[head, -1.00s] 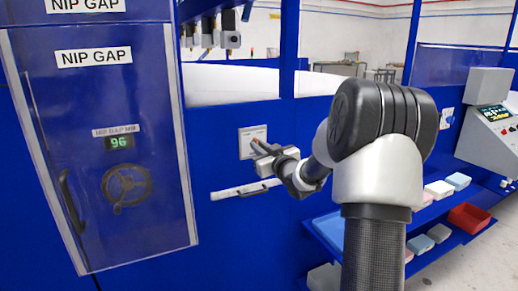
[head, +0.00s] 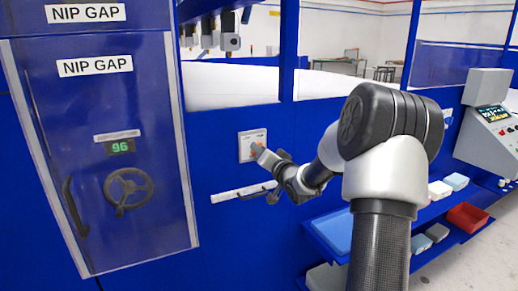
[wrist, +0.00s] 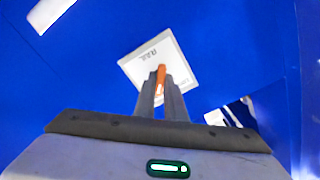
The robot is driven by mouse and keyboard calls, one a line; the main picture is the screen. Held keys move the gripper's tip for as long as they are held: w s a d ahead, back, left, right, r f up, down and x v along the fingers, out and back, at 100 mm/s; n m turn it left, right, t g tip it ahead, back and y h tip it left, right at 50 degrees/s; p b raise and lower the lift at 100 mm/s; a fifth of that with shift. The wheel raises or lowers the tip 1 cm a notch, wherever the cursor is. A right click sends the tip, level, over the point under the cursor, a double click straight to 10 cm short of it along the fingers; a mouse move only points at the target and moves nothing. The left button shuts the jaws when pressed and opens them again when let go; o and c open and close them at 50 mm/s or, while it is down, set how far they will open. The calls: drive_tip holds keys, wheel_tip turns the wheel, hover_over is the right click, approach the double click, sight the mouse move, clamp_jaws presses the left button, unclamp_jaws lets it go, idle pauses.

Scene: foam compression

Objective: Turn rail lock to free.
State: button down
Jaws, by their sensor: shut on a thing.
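The rail lock is a pale square plate (head: 246,144) on the blue machine front, in the middle of the head view. The plate also shows in the wrist view (wrist: 180,55), with lettering that seems to read RAIL. Its orange handle (wrist: 161,73) stands between my fingers. My gripper (wrist: 160,82) is shut on the orange handle, with one finger on each side. In the head view my gripper (head: 257,151) reaches the plate from the right and covers part of it. The lower part of the handle is hidden by the fingers.
A white horizontal bar (head: 240,192) is fixed below the plate. To the left is a NIP GAP cabinet door with a handwheel (head: 128,189) and a green 96 display (head: 121,147). Shelves with several blocks and a red bin (head: 467,217) stand at lower right.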

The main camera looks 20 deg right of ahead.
drive_tip(key=shift+m, duration=0.6)
drive_tip(key=shift+f, duration=0.1)
drive_tip(key=c, duration=1.8)
unclamp_jaws()
drive_tip(key=shift+s, duration=0.1)
drive_tip(key=s, duration=1.1)
drive_tip(key=s+b, duration=0.1)
drive_tip(key=s, duration=0.5)
drive_tip(key=shift+s+d, duration=0.15)
drive_tip(key=shift+d, duration=0.1)
